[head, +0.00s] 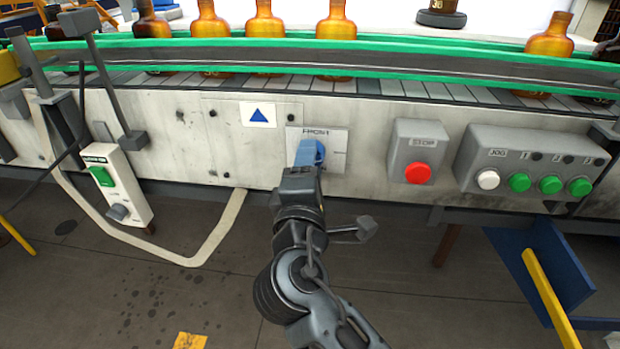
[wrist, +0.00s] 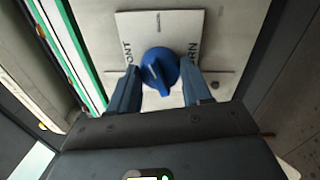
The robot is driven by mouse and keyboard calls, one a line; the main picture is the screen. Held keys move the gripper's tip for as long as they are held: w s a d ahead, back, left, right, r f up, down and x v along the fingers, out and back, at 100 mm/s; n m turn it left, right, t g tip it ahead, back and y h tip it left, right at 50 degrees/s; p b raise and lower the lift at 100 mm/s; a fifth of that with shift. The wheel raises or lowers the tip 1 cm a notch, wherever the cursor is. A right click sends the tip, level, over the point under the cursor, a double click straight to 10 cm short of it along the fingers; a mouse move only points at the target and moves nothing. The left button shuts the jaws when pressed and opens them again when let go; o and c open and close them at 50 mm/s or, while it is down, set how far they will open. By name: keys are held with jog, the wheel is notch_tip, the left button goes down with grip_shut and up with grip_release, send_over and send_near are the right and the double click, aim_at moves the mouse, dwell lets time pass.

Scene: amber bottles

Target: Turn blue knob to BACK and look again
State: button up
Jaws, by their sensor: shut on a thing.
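The blue knob (wrist: 160,70) sits on a pale plate (wrist: 205,45) on the conveyor's front panel. In the wrist view it lies between the two blue fingers of my gripper (wrist: 163,82), which is shut on it. A short pale line marks the knob's face; which label it points to I cannot tell. The plate's left side in that view reads "ONT", and its right side shows letters ending in "RN". In the head view the plate (head: 337,140) reads "FRONT" along its top. There my gripper (head: 309,158) covers most of the knob and the plate's lower part.
A red stop button (head: 418,173) is right of the plate, then a jog box (head: 530,165) with white and green buttons. A blue triangle sign (head: 258,114) is to the left. Amber bottles (head: 336,22) stand on the conveyor behind green rails (head: 400,50).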

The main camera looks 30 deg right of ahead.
jog(key=shift+f+m+h+b, duration=0.15)
jog(key=shift+m+h+b, duration=0.15)
jog(key=shift+m+b, duration=1.55)
jog(key=shift+m, duration=0.35)
jog(key=o, duration=1.1)
jog(key=shift+c, duration=0.2)
jog(key=r+v, duration=0.1)
jog(key=v, duration=0.6)
jog(key=shift+s+a+f, duration=0.3)
jog(key=shift+f, duration=0.05)
